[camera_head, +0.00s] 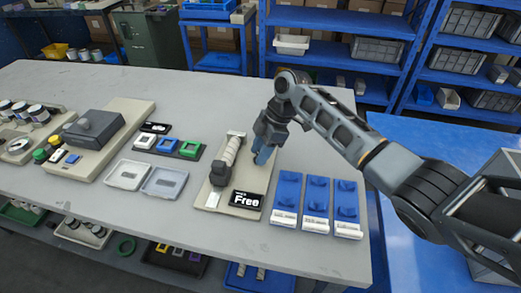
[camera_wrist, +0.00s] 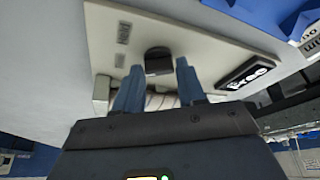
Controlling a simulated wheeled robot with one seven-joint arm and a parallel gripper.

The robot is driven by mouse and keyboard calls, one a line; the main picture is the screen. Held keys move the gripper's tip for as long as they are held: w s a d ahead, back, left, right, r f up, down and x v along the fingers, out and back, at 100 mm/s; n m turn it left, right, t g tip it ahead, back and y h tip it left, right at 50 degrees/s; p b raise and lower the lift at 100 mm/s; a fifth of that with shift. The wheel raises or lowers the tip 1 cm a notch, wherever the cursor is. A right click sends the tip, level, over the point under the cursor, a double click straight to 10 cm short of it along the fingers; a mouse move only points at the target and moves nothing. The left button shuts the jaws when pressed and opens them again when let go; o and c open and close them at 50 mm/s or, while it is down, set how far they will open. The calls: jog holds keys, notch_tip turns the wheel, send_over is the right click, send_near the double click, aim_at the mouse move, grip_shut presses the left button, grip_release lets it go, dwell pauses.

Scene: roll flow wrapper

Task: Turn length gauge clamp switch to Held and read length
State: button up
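The length gauge is a beige plate (camera_head: 212,196) on the grey table, with a whitish roll (camera_head: 228,152) along its left side and a dark block at the roll's near end. Its black display (camera_head: 246,199) reads "Free"; it also shows in the wrist view (camera_wrist: 250,72). My gripper (camera_head: 263,156) is over the plate's right side, fingers pointing down. In the wrist view my gripper (camera_wrist: 159,66) is open, with a dark block (camera_wrist: 158,61), apparently the clamp switch, between and just beyond the blue fingertips. I cannot tell whether they touch it. No length reading is visible.
Three blue trays (camera_head: 317,204) with white labels stand close to the right of the gauge. Two shallow bins (camera_head: 164,182) and a dark strip with coloured squares (camera_head: 167,146) lie to the left. Blue shelves (camera_head: 340,22) stand behind the table.

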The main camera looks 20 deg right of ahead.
jog(key=c, duration=0.6)
jog(key=shift+c, duration=0.2)
jog(key=shift+s+r+m+t+p, duration=0.15)
jog(key=shift+m+t+p, duration=0.25)
jog(key=shift+m+p, duration=0.65)
jog(key=m+t+p, duration=0.1)
jog(key=m+p, duration=0.1)
jog(key=m, duration=0.1)
jog(key=shift+a+m+h, duration=0.1)
jog(key=shift+m+h, duration=0.2)
jog(key=shift+m, duration=0.05)
jog(key=m+t+h+p, duration=0.1)
jog(key=m, duration=0.2)
jog(key=shift+m+t+h, duration=0.5)
jog(key=shift+m, duration=1.1)
